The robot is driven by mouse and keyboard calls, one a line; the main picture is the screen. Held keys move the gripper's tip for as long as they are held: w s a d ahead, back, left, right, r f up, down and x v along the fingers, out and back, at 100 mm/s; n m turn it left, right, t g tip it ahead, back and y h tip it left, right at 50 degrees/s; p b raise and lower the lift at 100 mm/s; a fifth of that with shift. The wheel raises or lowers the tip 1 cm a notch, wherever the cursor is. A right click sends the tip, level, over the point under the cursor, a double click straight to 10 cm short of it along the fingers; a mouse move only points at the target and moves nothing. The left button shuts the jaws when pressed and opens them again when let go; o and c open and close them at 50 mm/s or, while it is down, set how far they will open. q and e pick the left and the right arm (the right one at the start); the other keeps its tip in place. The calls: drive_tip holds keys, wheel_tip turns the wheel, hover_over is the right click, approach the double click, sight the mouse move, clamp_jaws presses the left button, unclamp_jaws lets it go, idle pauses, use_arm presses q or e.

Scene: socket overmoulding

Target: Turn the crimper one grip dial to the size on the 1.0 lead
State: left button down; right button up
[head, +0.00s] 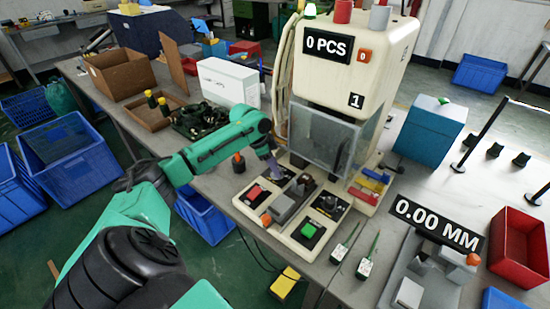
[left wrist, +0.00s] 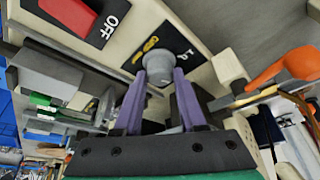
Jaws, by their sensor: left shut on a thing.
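Crimper one (head: 330,60) is the cream machine marked 1, with a 0 PCS display. My left gripper (head: 277,177) reaches down to its base panel, beside the red switch (head: 255,192). In the left wrist view its two purple fingers (left wrist: 158,85) are shut on a small grey dial (left wrist: 158,64), one on each side. A black plate (left wrist: 165,48) behind the dial bears a yellow mark and white figures, seen turned over and partly hidden. Two leads with pale tags, one (head: 340,252) and another (head: 364,266), lie at the table's front; their print is too small to read. My right gripper is out of view.
The switch marked OFF (left wrist: 75,12) sits close to the dial. A green button (head: 308,230) and a second black dial plate (head: 328,205) are on the base's right part. A 0.00 MM display (head: 437,224) and a red bin (head: 518,250) stand at the right.

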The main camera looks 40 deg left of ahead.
use_arm(q)
drive_tip(key=n+p, duration=0.2)
drive_tip(key=p, duration=0.1)
drive_tip(key=n+y+p, duration=0.1)
drive_tip(key=n+p, duration=0.1)
drive_tip(key=p, duration=0.1)
drive_tip(key=n+t+y+p, duration=0.1)
drive_tip(key=n+p, duration=0.1)
drive_tip(key=p, duration=0.1)
drive_tip(key=shift+d+r, duration=0.2)
drive_tip(key=shift+r, duration=0.2)
drive_tip(key=shift+f+n+y+p, duration=0.25)
drive_tip(key=shift+n+y+p, duration=0.25)
drive_tip(key=shift+n+p, duration=0.75)
drive_tip(key=shift+c, duration=2.4)
unclamp_jaws()
drive_tip(key=shift+f, duration=0.1)
drive_tip(key=shift+s, duration=0.1)
drive_tip(key=v, duration=1.4)
drive_tip(key=shift+r, duration=0.25)
